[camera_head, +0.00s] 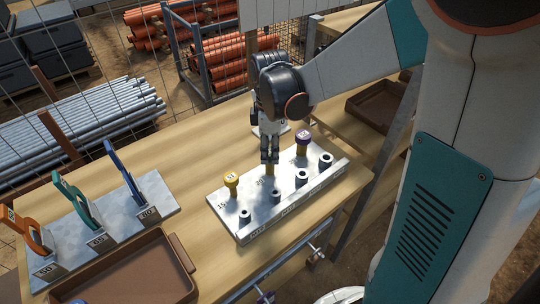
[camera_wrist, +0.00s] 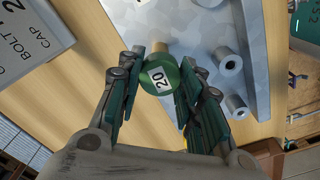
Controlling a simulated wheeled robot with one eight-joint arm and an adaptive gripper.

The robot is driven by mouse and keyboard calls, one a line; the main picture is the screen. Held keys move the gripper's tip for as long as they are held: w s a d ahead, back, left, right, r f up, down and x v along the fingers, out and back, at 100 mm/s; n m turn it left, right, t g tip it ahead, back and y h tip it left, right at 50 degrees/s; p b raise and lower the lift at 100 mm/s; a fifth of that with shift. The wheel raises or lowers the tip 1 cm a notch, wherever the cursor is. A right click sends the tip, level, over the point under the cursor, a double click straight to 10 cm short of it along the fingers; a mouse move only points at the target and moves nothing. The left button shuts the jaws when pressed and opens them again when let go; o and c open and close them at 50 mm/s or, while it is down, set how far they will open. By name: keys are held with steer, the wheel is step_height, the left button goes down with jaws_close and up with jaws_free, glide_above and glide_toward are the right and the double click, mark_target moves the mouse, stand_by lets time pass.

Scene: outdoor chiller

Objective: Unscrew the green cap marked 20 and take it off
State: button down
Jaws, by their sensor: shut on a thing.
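The green cap marked 20 (camera_wrist: 160,77) sits between the fingers of my gripper (camera_wrist: 160,92) in the wrist view, its label facing the camera. My gripper is shut on it. A brass-coloured post (camera_wrist: 158,48) shows just behind the cap; I cannot tell how far the cap is threaded on it. In the head view my gripper (camera_head: 270,158) points down over the middle of the metal plate (camera_head: 226,208), and the brass post (camera_head: 270,170) shows below the fingertips. The fingers hide the cap there.
On the plate, a yellow cap (camera_head: 231,180) stands left of my gripper and a purple cap (camera_head: 303,138) right of it. Several grey hollow cylinders (camera_head: 302,178) line the front. Wrenches in a rack (camera_head: 130,215) and a brown tray (camera_head: 135,272) are at left.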

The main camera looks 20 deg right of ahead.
mark_target(270, 151)
steer(key=shift+r+p, duration=0.35)
steer(key=shift+r, duration=0.15)
steer(key=shift+r+p, duration=1.45)
steer(key=shift+r, duration=0.55)
steer(key=c, duration=1.7)
jaws_free()
jaws_close()
